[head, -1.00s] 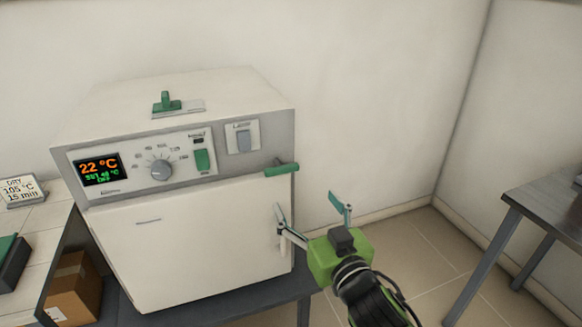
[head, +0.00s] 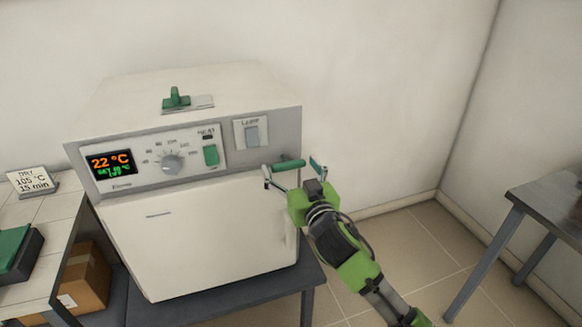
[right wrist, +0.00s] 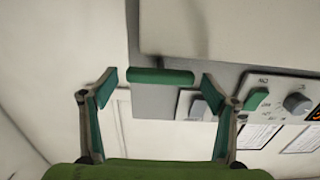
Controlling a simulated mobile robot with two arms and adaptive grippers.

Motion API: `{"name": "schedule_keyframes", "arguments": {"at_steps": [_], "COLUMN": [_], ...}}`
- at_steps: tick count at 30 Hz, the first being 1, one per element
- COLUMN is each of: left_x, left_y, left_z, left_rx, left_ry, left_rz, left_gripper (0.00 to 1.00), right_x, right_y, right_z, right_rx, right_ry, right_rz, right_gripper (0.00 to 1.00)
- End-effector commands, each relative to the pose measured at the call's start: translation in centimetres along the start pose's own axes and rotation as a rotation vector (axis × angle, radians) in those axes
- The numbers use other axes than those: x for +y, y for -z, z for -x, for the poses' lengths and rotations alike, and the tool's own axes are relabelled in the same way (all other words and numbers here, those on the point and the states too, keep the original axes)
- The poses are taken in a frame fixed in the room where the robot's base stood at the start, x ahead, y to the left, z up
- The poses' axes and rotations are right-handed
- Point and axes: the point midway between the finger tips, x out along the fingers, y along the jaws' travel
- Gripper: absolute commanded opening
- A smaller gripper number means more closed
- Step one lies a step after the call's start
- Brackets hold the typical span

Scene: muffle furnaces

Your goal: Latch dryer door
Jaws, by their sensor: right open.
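The dryer (head: 190,140) is a white box with a grey front panel and stands on a dark table. Its white door (head: 200,235) looks closed against the front. The green latch handle (head: 288,165) sticks out at the panel's right end, above the door. My right gripper (head: 292,172) is open at the handle, with one finger to each side of it. In the right wrist view the handle (right wrist: 160,76) lies crosswise between the spread fingertips, with gaps at both ends. My left gripper is not in view.
A sign reading 105 °C, 15 min (head: 32,181) stands on the left counter (head: 50,218). A cardboard box (head: 85,276) sits below, beside the dryer. Another table (head: 545,205) is at the right. The floor between the tables is clear.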

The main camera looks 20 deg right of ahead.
Motion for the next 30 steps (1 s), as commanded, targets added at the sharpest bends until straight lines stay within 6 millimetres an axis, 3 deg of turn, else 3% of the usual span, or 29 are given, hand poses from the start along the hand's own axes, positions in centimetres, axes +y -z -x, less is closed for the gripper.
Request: {"name": "schedule_keyframes", "arguments": {"at_steps": [6, 10, 11, 22, 30], "left_x": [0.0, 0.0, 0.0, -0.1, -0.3], "left_y": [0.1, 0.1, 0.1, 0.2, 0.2], "left_z": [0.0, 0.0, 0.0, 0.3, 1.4], "left_rx": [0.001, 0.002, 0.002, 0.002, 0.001], "left_ry": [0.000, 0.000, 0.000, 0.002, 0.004], "left_rz": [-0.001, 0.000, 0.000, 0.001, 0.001], "left_gripper": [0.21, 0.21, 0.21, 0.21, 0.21], "right_x": [0.0, 0.0, 0.0, 0.0, -0.1], "right_y": [0.0, 0.0, 0.0, 0.1, 0.2], "right_z": [0.0, 0.0, 0.0, 0.0, 0.0], "right_rx": [0.000, 0.000, 0.000, 0.000, 0.000], "right_ry": [0.001, 0.001, 0.000, 0.000, -0.001], "right_rz": [0.000, 0.000, 0.000, 0.042, 0.208], "right_gripper": [0.77, 0.43, 0.41, 0.41, 0.41]}}
